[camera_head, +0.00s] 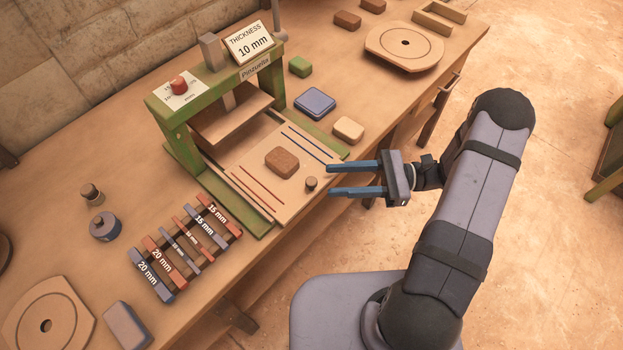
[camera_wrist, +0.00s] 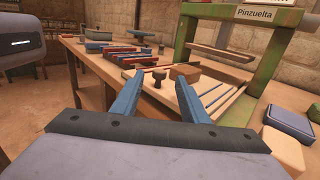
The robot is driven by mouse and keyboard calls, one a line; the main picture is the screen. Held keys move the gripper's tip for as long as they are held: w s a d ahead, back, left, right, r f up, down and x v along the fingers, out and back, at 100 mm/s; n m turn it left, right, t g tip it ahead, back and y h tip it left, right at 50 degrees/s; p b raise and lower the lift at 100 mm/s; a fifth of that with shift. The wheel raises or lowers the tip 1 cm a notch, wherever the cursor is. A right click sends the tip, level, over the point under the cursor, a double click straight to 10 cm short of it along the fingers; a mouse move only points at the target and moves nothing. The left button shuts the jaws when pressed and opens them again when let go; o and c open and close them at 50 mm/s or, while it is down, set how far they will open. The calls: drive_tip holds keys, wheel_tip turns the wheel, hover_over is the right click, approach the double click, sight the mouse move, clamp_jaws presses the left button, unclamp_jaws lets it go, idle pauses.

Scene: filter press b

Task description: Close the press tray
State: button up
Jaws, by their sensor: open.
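The press tray (camera_head: 256,187) is a pale wooden board with red and blue lines. It is pulled out in front of the green press frame (camera_head: 182,148), toward the table's front edge. A brown block (camera_head: 282,162) lies on the tray. A small dark knob (camera_head: 311,183) stands near its front edge. My gripper (camera_head: 328,180) is open and empty, with its two blue fingers pointing at the tray's front, close to the knob. In the wrist view, the knob (camera_wrist: 160,78) shows between the fingers, beyond their tips. I cannot tell whether a finger touches the tray.
A rack of thickness bars (camera_head: 184,249) stands left of the press. A blue block (camera_head: 314,103), a cream block (camera_head: 348,129) and a green block (camera_head: 300,67) lie to its right. A press plate (camera_head: 232,120) hangs inside the frame, above the tray's rear.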

sight(311, 181)
drive_tip(key=shift+a+p, duration=1.1)
drive_tip(key=shift+a, duration=2.35)
clamp_jaws()
